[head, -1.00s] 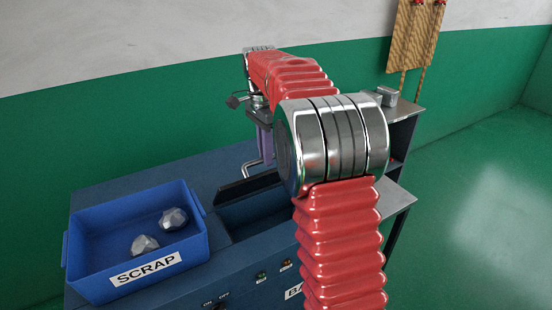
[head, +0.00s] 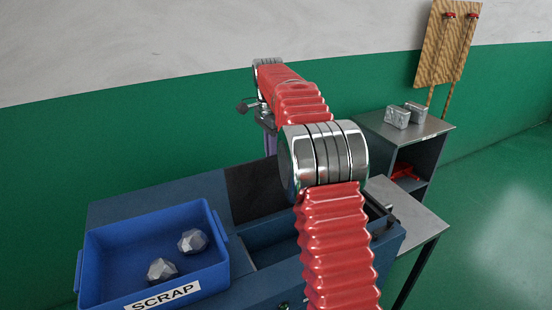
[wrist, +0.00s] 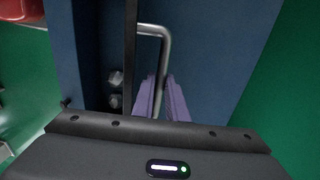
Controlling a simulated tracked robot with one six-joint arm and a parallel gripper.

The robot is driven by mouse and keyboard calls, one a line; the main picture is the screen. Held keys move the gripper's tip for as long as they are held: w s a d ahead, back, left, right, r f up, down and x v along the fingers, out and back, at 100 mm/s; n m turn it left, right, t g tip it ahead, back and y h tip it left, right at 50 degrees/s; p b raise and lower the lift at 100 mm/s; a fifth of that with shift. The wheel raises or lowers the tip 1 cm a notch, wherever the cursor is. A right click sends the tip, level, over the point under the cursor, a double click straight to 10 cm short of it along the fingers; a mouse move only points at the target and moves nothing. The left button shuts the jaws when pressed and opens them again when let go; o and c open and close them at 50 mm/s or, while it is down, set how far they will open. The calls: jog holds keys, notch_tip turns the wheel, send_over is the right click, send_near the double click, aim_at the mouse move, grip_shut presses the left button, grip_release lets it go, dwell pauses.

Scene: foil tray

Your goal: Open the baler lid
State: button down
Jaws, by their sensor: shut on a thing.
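The baler (head: 130,213) is a dark blue bench-like body with an open chamber (head: 268,240) in its top. Its lid (head: 253,190) is a dark panel standing raised at the back of the chamber, roughly upright. The wrist view shows the lid nearly edge-on as a dark strip (wrist: 130,50), with a bent silver handle (wrist: 163,45) on it. My gripper (wrist: 161,84) has purple fingers closed around the lower part of the handle. In the head view my arm hides the handle and most of my gripper; only a bit of purple shows.
A blue SCRAP bin (head: 90,262) with two grey metal lumps stands on the baler's left. A grey shelf unit (head: 437,127) with metal blocks on top stands at the right.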

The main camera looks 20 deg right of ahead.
jog(key=shift+w+a+r, duration=0.15)
jog(key=shift+w+r, duration=0.05)
jog(key=shift+w, duration=0.1)
jog(key=c, duration=2.1)
grip_release()
jog(key=o, duration=0.3)
jog(key=shift+s+f, duration=0.1)
jog(key=shift+o, duration=0.2)
notch_tip(320, 180, up, 12)
jog(key=shift+w, duration=0.45)
jog(key=shift+f, duration=0.1)
jog(key=shift+c, duration=0.2)
